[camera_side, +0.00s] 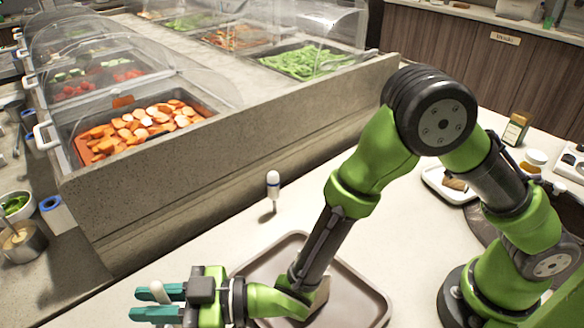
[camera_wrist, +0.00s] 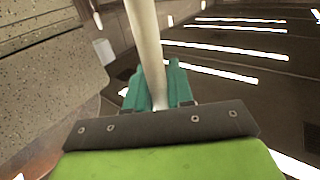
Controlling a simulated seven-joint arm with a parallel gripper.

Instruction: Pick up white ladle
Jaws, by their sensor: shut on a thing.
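My gripper (camera_side: 138,302) is at the bottom left of the side view, pointing left with its teal fingers closed around a thin white handle. This looks like the white ladle (camera_side: 158,291); only its rounded upper end shows above the fingers. In the wrist view the pale ladle handle (camera_wrist: 146,40) runs from the top edge down between the teal fingers (camera_wrist: 160,84). The bowl end of the ladle is hidden in both views.
A brown-grey tray (camera_side: 365,300) lies on the counter under my arm. The stone-walled food bar (camera_side: 190,187) rises behind. A metal pot (camera_side: 24,246) stands at far left.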

